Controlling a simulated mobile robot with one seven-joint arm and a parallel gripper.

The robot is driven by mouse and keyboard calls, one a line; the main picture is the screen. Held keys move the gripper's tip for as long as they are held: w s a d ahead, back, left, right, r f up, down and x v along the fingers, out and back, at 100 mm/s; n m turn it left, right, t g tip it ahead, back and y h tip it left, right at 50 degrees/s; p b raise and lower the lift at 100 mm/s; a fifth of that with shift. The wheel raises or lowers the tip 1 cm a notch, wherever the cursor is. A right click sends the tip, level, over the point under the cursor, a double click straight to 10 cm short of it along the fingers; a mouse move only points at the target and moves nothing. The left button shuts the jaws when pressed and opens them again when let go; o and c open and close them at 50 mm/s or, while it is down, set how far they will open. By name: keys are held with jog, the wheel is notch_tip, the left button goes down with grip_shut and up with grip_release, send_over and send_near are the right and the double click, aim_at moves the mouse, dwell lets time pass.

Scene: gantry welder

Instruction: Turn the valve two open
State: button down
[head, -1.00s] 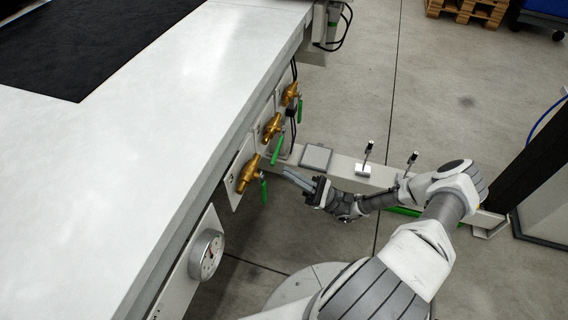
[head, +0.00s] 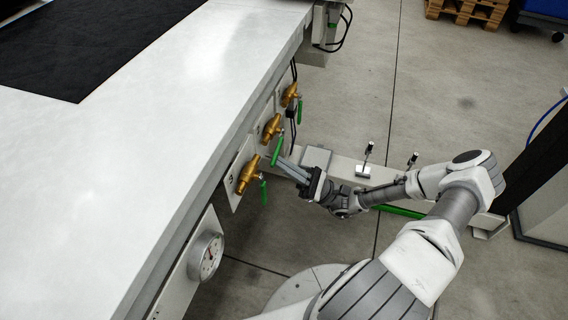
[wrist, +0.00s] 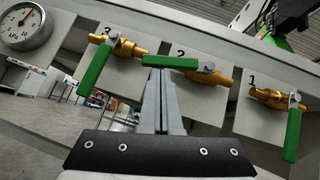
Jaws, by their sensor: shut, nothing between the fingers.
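Valve two (wrist: 206,72) is the middle brass valve in the wrist view, under a "2" label. Its green handle (wrist: 165,61) lies about level, pointing left, roughly in line with the brass body. In the head view valve two (head: 272,128) is the middle one on the table's side, with its green handle (head: 277,151) beside it. My gripper (wrist: 160,72) is shut and empty. Its fingertips are right at the underside of the handle; whether they touch cannot be told. The gripper also shows in the head view (head: 281,162), just below the handle.
Valve three (wrist: 118,46) is to the left and valve one (wrist: 277,97) to the right, both with green handles hanging down. A pressure gauge (head: 206,256) sits nearer on the same side. A beam with small levers (head: 363,171) runs behind my gripper.

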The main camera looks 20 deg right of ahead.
jog(key=m+t+p, duration=0.1)
jog(key=r+m+t, duration=0.1)
jog(key=m+t+h+p, duration=0.1)
jog(key=shift+s+a+r+m+t+p, duration=0.25)
jog(key=shift+s+r+m+t+p, duration=0.05)
jog(key=shift+p, duration=0.05)
